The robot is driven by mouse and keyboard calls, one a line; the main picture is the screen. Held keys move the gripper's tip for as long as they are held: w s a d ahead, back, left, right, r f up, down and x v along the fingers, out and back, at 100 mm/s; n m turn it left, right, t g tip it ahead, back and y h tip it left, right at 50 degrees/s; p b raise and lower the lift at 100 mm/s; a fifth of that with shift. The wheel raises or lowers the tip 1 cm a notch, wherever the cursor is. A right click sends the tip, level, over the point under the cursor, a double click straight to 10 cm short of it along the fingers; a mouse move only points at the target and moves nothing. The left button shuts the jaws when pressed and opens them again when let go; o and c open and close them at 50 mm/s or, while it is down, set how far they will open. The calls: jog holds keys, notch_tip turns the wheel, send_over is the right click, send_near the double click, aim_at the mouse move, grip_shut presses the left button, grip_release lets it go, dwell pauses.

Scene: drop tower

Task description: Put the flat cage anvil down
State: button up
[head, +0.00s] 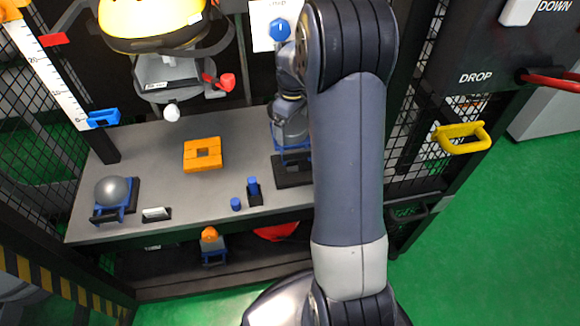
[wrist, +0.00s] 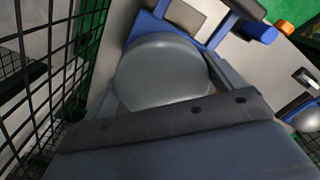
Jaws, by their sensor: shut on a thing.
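The flat cage anvil (head: 292,132) is a grey, flat-topped round block with a blue base. In the head view it is at the right of the grey bench, partly hidden by my arm. My gripper (head: 289,98) is shut on it from above. In the wrist view the anvil's round grey face (wrist: 163,72) fills the middle, and its blue base (wrist: 150,27) shows behind. A black dock plate (head: 290,174) lies on the bench just in front of the anvil. I cannot tell whether the anvil touches the bench.
A domed anvil (head: 112,190) in a blue cradle stands at the bench's left. An orange square frame (head: 203,154) lies mid-bench. Blue pegs (head: 253,188) stand near the front edge. A drop carriage (head: 165,75) hangs above the back. Mesh (head: 410,150) borders the right side.

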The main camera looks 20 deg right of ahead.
jog(key=shift+w+d+r, duration=0.1)
jog(key=shift+w+d, duration=0.05)
jog(key=shift+w, duration=0.15)
jog(key=shift+f+b, duration=1.5)
jog(key=shift+f, duration=3.35)
jog(key=shift+f, duration=0.1)
jog(key=o, duration=1.8)
jog(key=shift+f, duration=0.1)
notch_tip(320, 180, up, 12)
jog(key=p, duration=0.3)
